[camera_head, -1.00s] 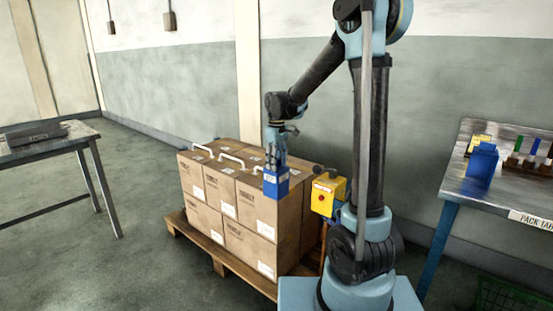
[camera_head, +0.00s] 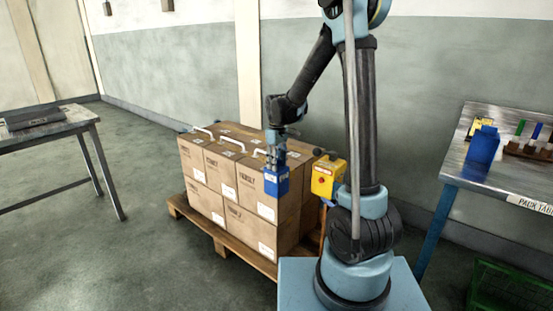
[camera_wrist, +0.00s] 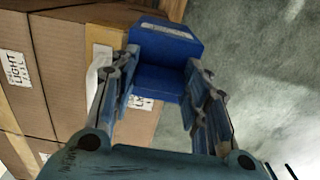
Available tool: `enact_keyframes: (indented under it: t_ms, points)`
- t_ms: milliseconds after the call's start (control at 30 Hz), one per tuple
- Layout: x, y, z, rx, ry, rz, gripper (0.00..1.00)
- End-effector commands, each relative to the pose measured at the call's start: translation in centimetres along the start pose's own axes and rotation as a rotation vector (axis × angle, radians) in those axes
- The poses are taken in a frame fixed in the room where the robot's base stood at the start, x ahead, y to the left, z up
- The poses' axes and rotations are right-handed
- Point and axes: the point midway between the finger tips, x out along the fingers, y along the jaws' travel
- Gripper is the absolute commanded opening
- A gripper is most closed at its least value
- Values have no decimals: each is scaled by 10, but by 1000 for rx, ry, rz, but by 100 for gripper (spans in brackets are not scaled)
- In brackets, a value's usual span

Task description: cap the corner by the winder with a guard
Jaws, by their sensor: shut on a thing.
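My gripper (camera_head: 275,162) is shut on a blue corner guard (camera_head: 277,182) and holds it, hanging down, at the near right top corner of the stacked cartons (camera_head: 225,180). In the wrist view the guard (camera_wrist: 165,65) sits between the fingers, close to the cartons' edge (camera_wrist: 62,65). I cannot tell whether it touches the cartons. The yellow box with a red button (camera_head: 327,178), apparently the winder, stands just right of that corner, partly behind my arm.
The cartons stand on a wooden pallet (camera_head: 197,222), with white strap loops (camera_head: 232,142) on top. A pack table (camera_head: 470,176) at right holds another blue guard (camera_head: 483,146). A metal table (camera_head: 60,130) stands at left. The floor between is clear.

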Motion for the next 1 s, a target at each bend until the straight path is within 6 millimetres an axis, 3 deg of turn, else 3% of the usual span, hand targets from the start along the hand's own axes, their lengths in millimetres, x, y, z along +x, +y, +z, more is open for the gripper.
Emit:
enact_keyframes:
  t_ms: [400, 900, 933, 1000]
  points:
    - [26, 6, -5, 0, 0, 0, 0]
    - [31, 9, -8, 0, 0, 0, 0]
    - [31, 9, -8, 0, 0, 0, 49]
    - [31, 9, -8, 1, 0, 0, 65]
